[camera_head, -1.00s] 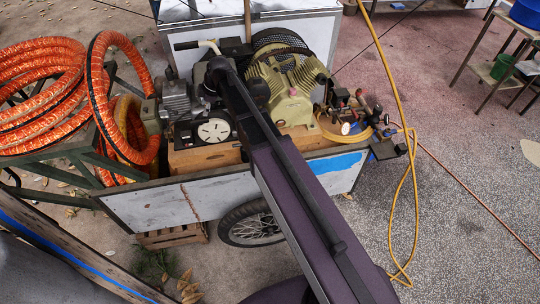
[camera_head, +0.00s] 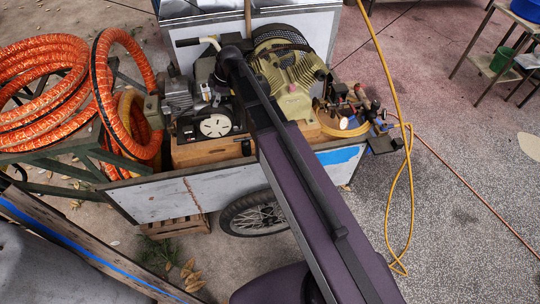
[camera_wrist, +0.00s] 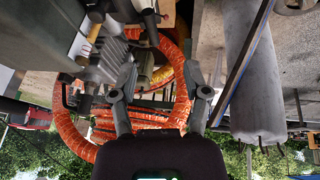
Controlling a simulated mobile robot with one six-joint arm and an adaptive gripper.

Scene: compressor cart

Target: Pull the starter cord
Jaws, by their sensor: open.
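The compressor cart (camera_head: 155,197) stands in the middle of the head view. On its wooden deck sits an engine with a black housing and a round white-and-black disc face (camera_head: 216,126). I cannot pick out the starter cord or its grip for sure. In the wrist view, a thin black bent handle (camera_wrist: 66,92) shows left of my gripper, beside grey finned metal (camera_wrist: 108,62). My gripper (camera_wrist: 163,84) is open, its fingers wide apart with nothing between them. In the head view my arm crosses the cart and hides part of the engine; the gripper is not clear there.
Orange hose coils (camera_head: 45,85) lie left of the engine; they show behind my fingers in the wrist view (camera_wrist: 80,135). A beige compressor pump (camera_head: 292,85) stands right of the engine. A yellow hose (camera_head: 389,90) hangs at right. Open paved floor (camera_head: 465,215) lies right of the cart.

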